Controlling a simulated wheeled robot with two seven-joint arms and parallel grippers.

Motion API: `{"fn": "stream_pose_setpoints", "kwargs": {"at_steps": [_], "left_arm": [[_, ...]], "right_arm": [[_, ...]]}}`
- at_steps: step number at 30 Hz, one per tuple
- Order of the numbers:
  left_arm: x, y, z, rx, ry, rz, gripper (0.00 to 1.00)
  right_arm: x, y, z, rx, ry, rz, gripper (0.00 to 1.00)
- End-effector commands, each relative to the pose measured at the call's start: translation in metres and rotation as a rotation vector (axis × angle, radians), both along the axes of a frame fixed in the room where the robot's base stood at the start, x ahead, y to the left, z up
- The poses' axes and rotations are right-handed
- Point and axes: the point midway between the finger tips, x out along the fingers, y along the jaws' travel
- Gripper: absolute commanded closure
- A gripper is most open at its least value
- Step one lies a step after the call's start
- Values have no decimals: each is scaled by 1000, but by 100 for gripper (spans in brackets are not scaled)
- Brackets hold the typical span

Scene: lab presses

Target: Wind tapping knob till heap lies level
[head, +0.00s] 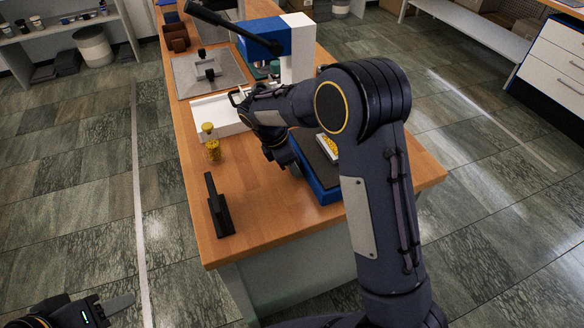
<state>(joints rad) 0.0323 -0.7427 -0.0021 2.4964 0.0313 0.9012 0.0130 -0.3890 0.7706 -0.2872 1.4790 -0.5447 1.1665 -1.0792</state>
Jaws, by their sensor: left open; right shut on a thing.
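A low blue device (325,192) with a dark top stands near the table's right front edge, partly behind my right arm. A small white mould holding a yellow granular heap (329,144) sits on it; my arm covers part of it, so I cannot tell whether the heap is level. My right gripper (290,163) points down at the device's left side, shut on what looks like the tapping knob, which the hand hides. My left gripper (108,308) is open and empty, low at the left corner, away from the table and partly out of frame.
Behind are a white tray (219,118), a grey plate (190,78) and a blue-and-white press (300,50).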

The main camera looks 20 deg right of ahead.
Motion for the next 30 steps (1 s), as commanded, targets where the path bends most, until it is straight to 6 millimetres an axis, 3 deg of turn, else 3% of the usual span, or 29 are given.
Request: {"fn": "stream_pose_setpoints", "kwargs": {"at_steps": [3, 13, 30], "left_arm": [[0, 0, -20, 0, 0, 0, 53], [0, 0, -53, 0, 0, 0, 53], [0, 0, -62, 0, 0, 0, 53]], "right_arm": [[-2, 1, -5, 5, -90, 1, 85], [-5, 0, -4, 12, -282, 0, 85], [-7, 0, 0, 12, -348, -1, 85]]}}
